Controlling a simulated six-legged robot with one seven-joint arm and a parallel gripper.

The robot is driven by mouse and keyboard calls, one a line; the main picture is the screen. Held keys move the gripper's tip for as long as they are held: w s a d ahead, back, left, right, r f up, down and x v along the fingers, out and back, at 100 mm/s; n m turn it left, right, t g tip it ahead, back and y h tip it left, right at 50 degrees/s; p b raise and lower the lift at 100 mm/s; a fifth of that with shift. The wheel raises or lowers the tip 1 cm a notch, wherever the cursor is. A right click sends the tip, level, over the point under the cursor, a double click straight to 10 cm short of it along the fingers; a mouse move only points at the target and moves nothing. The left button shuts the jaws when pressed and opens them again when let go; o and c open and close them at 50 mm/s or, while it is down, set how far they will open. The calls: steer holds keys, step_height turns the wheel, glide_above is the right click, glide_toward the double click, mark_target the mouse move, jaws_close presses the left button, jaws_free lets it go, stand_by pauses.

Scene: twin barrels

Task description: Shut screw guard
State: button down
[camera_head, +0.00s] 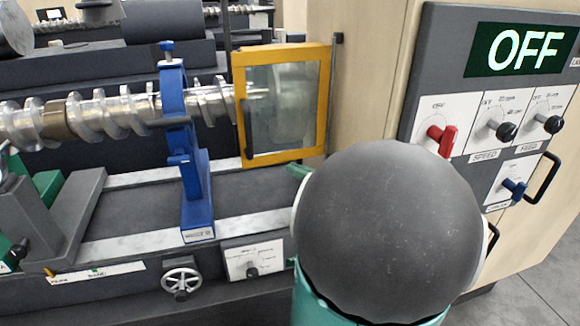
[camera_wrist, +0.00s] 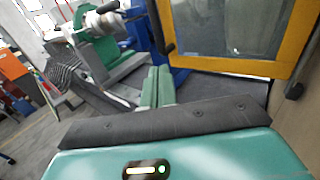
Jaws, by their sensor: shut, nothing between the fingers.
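The screw guard (camera_head: 240,100) is a yellow frame with a clear window, right of the blue support in the head view. It stands upright over the right end of the metal screw (camera_head: 120,112), and part of the screw shows through its window. A dark handle is on its left edge. In the wrist view the guard (camera_wrist: 278,68) fills the upper right. My gripper (camera_wrist: 157,85) has green fingers, shut and empty, below and left of the guard, apart from it as far as I can tell. In the head view my arm hides most of the gripper.
A blue support (camera_head: 192,190) holds the screw. A grey control panel (camera_head: 440,70) reading OFF, with a red knob (camera_head: 441,137) and a blue knob (camera_head: 514,189), stands on the right. A handwheel (camera_head: 180,278) is on the machine's front. Grey floor is free at lower right.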

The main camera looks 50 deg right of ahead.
mark_target(252, 151)
steer(key=w, duration=1.1)
steer(key=shift+a, duration=0.3)
steer(key=shift+w, duration=0.15)
steer(key=shift+w+d+r, duration=0.1)
steer(key=shift+w+d, duration=0.05)
steer(key=shift+w, duration=0.75)
